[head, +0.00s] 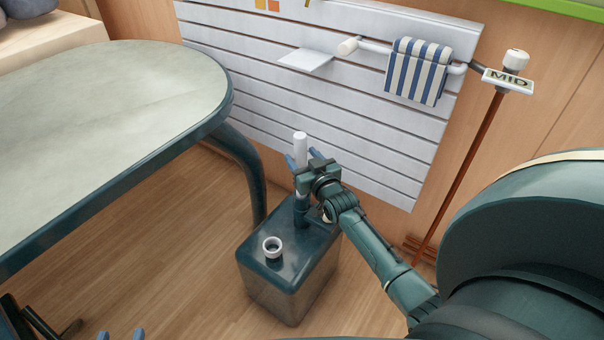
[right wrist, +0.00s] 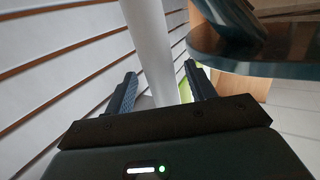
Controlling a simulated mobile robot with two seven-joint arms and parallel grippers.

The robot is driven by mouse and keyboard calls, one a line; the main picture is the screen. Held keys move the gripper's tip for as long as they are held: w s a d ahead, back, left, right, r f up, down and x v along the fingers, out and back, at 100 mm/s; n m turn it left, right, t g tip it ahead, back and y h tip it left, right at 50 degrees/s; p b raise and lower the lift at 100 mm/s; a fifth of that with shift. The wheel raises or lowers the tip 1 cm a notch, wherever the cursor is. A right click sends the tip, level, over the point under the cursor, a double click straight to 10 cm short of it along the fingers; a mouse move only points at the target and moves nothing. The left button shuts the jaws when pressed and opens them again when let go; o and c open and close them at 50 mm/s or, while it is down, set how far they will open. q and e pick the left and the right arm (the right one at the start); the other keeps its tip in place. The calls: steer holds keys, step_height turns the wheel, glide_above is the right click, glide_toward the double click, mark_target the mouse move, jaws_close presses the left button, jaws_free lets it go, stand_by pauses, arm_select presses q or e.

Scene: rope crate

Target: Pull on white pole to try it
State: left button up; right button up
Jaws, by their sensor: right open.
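The white pole (head: 300,148) stands upright above a dark teal box-shaped can (head: 290,285) on the floor. My right gripper (head: 304,159) is at the pole, below its top, with its blue fingers apart. In the right wrist view the white pole (right wrist: 150,45) runs between the two open fingers (right wrist: 160,88), and a gap shows beside it. My left gripper (head: 120,335) shows only as two separated blue fingertips at the bottom edge of the head view.
A teal-edged table (head: 110,130) fills the left. A slatted white wall panel (head: 250,65) behind bears a small shelf (head: 306,61) and a rail with a striped towel (head: 418,72). A white ring (head: 273,247) tops the can.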

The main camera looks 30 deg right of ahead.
steer(key=shift+f, duration=0.1)
steer(key=shift+s+a, duration=0.1)
steer(key=shift+s, duration=0.3)
arm_select(q)
steer(key=r+p, duration=0.1)
steer(key=s+a+r+n+p, duration=0.1)
steer(key=p, duration=0.1)
steer(key=shift+s+g+y+p, duration=0.15)
steer(key=shift+g+y+p, duration=0.15)
steer(key=shift+g, duration=0.1)
arm_select(e)
steer(key=s+a+r, duration=0.1)
steer(key=s, duration=1.1)
steer(key=shift+s+a, duration=0.15)
steer(key=shift+a, duration=0.1)
